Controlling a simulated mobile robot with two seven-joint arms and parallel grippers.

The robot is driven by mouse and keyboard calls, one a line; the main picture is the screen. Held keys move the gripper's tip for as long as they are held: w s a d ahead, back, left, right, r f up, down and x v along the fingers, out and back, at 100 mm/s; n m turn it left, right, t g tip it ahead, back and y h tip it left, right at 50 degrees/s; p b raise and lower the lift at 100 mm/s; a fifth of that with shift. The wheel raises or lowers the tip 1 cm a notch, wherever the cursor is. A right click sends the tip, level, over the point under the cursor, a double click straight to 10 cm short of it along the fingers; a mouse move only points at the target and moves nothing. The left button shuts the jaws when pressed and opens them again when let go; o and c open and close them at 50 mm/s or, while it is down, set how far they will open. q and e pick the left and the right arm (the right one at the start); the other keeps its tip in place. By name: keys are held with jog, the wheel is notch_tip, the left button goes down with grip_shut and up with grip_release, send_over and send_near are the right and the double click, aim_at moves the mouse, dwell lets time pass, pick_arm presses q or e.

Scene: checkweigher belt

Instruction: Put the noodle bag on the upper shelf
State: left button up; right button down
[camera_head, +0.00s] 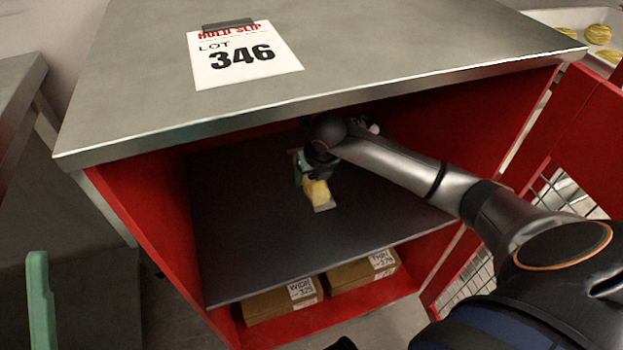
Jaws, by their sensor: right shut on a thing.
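My right arm reaches from the right into a red open-front cabinet. Its gripper (318,172) is inside, above the dark upper shelf (250,245), and is shut on the noodle bag (317,192).
The cabinet's metal top (350,50) overhangs the opening and carries a hold slip (243,55) reading 346. Below the shelf are two cardboard boxes, one left (265,308) and one right (350,275). The shelf around the bag is clear. A red mesh door (590,130) stands open at right.

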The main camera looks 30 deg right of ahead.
grip_release()
dwell(0.3)
jog(key=p+v, duration=0.3)
jog(key=v, duration=0.3)
jog(key=shift+s+r, duration=0.15)
jog(key=shift+r, duration=0.2)
jog(key=shift+s+a+r, duration=0.1)
jog(key=shift+s+r, duration=0.1)
jog(key=shift+r, duration=0.2)
